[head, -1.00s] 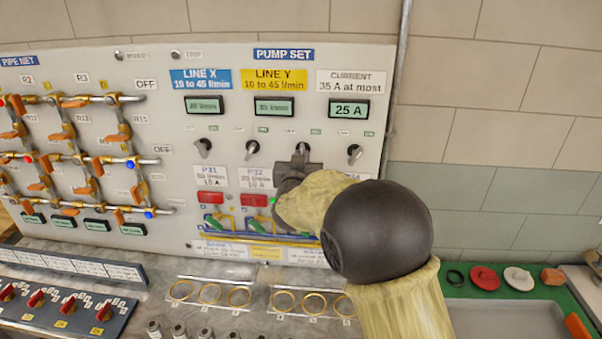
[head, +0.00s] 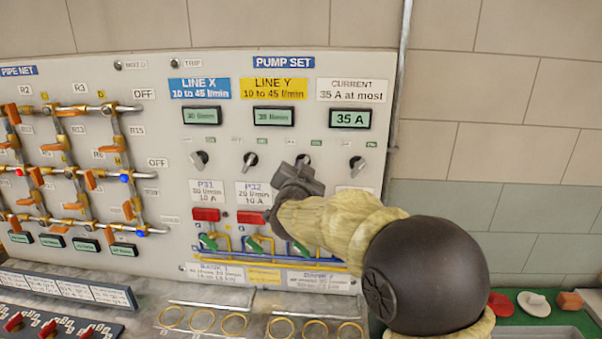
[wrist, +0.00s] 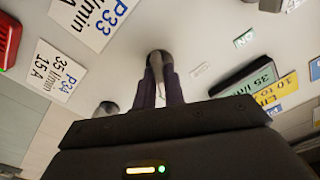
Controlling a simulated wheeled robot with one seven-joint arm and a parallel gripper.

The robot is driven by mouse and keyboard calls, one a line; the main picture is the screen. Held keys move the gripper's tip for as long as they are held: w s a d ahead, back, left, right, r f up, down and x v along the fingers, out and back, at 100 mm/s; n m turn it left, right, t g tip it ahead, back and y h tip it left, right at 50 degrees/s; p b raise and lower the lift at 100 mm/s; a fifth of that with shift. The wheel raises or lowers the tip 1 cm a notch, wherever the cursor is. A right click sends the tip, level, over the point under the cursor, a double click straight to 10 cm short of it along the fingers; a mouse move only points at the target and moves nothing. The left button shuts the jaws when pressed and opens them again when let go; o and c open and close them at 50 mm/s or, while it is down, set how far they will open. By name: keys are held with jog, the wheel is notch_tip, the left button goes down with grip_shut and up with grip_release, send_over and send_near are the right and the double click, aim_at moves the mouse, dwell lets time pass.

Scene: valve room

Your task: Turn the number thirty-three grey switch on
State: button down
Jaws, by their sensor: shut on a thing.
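The grey switch of pump P33 (wrist: 158,58) is a small dark grey knob, third in the row on the pump panel. In the wrist view it stands between my fingertips, beside the P33 label (wrist: 97,18). My gripper (head: 300,170) is shut on this knob, and its jaws hide most of it in the head view. The P33 label is hidden there by my arm. The current display (head: 349,117) reads 35 A. The Line Y display (head: 273,117) is lit, its number hard to read in the head view.
Neighbouring grey knobs stand left (head: 250,160) and right (head: 357,165) of my gripper. Red boxes (head: 206,215) and coloured pipes lie below. The pipe net (head: 70,170) is at the left. Brass rings (head: 233,323) lie on the bench below. A vertical conduit (head: 398,90) edges the panel.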

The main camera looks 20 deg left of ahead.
jog(key=c, duration=1.5)
grip_release()
jog(key=b+v, duration=0.4)
jog(key=v, duration=1.3)
jog(key=shift+s+d, duration=0.15)
jog(key=shift+s, duration=0.05)
